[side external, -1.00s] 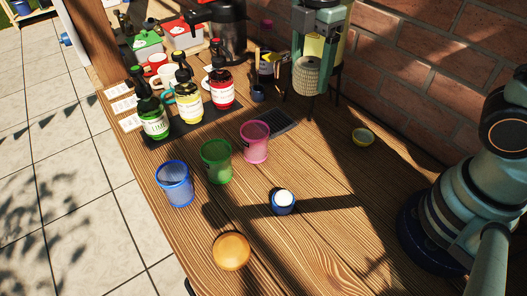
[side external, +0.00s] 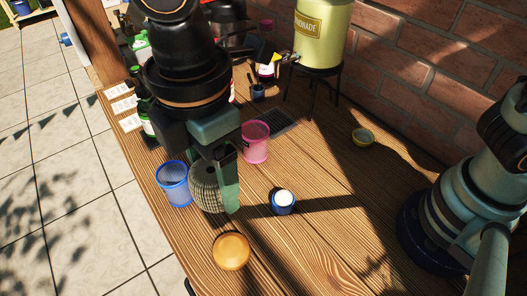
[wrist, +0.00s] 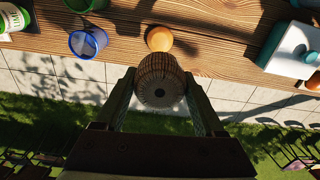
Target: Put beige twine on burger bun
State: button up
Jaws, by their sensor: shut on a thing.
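The beige twine (wrist: 158,75) is a ribbed spool held between the two fingers of my gripper (wrist: 160,108) in the wrist view. In the side view the twine (side external: 206,190) hangs from my gripper (side external: 212,178), beside the blue cup and partly covered by a finger. The burger bun (side external: 231,251) is a round orange-brown bun near the table's front edge, in front of the twine in the side view. In the wrist view the bun (wrist: 160,38) shows just beyond the twine, which overlaps its lower edge. The twine and bun appear apart in the side view.
A blue cup (side external: 174,184) stands left of the twine. A pink cup (side external: 255,142) is behind it. My arm hides several bottles.

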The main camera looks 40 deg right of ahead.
notch_tip(320, 180, down, 17)
jog(key=shift+f, duration=0.2)
jog(key=shift+f, duration=0.1)
dwell(0.4)
jog(key=o, duration=1.4)
notch_tip(320, 180, up, 11)
jog(key=w+d+r+m+t+y, duration=0.1)
jog(key=w+d+r+m, duration=0.4)
jog(key=d, duration=0.4)
jog(key=d+r+m+t, duration=0.1)
jog(key=d+m, duration=0.3)
jog(key=d, duration=0.4)
jog(key=d+r+m+t, duration=0.2)
jog(key=d+m, duration=0.3)
jog(key=d, duration=0.4)
jog(key=d+r+m+t+h, duration=0.1)
jog(key=d+m, duration=0.3)
jog(key=d, duration=0.5)
jog(key=shift+w+r+m+t, duration=0.3)
jog(key=shift+r+m, duration=0.1)
jog(key=shift+r, duration=0.2)
